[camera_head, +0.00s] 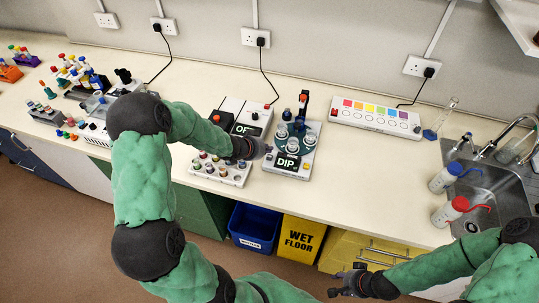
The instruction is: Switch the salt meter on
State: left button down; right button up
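A rack of vials (220,170) stands just below my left forearm. A long white box with coloured squares (375,116) lies at the back right. Two wash bottles (446,178) stand by the sink (490,180). The bench front right of the "DIP" unit is clear.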

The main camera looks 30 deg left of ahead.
notch_tip(320, 180, up, 5)
jog(key=p, duration=0.4)
jog(key=shift+r+p, duration=0.1)
jog(key=shift+p, duration=0.2)
